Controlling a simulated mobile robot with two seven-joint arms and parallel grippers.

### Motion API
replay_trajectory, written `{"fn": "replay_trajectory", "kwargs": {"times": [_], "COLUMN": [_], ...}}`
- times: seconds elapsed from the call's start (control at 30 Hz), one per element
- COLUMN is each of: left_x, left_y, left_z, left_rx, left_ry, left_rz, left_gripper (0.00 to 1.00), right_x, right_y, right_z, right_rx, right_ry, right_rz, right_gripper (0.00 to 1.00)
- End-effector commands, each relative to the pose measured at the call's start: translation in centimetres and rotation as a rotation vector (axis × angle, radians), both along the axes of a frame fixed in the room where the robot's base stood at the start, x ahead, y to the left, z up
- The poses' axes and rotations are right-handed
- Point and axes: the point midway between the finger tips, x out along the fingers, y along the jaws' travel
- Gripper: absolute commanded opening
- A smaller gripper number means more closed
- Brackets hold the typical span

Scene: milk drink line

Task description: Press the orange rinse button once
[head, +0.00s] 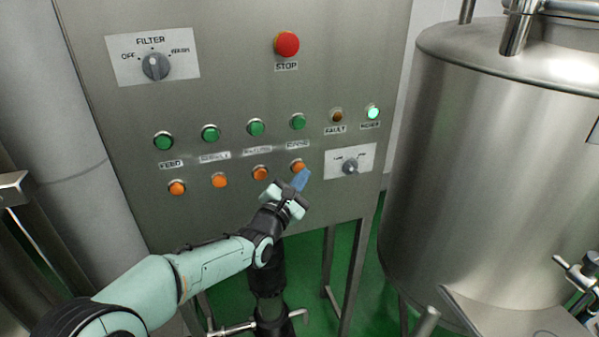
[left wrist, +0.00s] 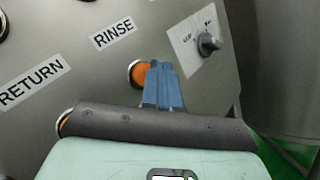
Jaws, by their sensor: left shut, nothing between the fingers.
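The orange rinse button (head: 298,166) is the rightmost of the lower row of orange buttons on the steel panel, below the RINSE label. In the left wrist view the button (left wrist: 136,73) shows below and right of the RINSE label, its right part hidden behind the blue fingertips. My left gripper (head: 303,176) is shut and empty, its fingers pointing toward the panel just below and right of the button. The fingertips (left wrist: 159,68) overlap the button's right side in the wrist view. I cannot tell whether they touch it. My right gripper is not in view.
The return button (head: 260,173) is left of the rinse button. A knob (head: 350,167) on a white plate is to the right. A green button (head: 298,121) sits above, and a red stop button (head: 287,44) higher up. A large steel tank (head: 490,170) stands at right.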

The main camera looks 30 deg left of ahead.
Motion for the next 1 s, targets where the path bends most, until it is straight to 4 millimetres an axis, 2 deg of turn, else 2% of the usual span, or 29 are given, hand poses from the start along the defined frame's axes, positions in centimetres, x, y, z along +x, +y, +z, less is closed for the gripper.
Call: {"fn": "replay_trajectory", "kwargs": {"times": [0.37,0.8,1.0], "left_x": [-0.2,-2.9,-3.4], "left_y": [-0.3,-3.4,-4.1], "left_z": [0.0,-0.2,0.0], "left_rx": [0.000,0.000,0.001], "left_ry": [-0.001,0.000,0.000], "left_rz": [-0.001,-0.001,-0.002], "left_gripper": [0.00,0.00,0.00], "right_x": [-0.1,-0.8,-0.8], "right_y": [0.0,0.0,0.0], "right_z": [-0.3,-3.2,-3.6], "right_rx": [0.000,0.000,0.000], "right_ry": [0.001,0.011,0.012], "right_rz": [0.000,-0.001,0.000], "right_gripper": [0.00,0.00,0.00]}}
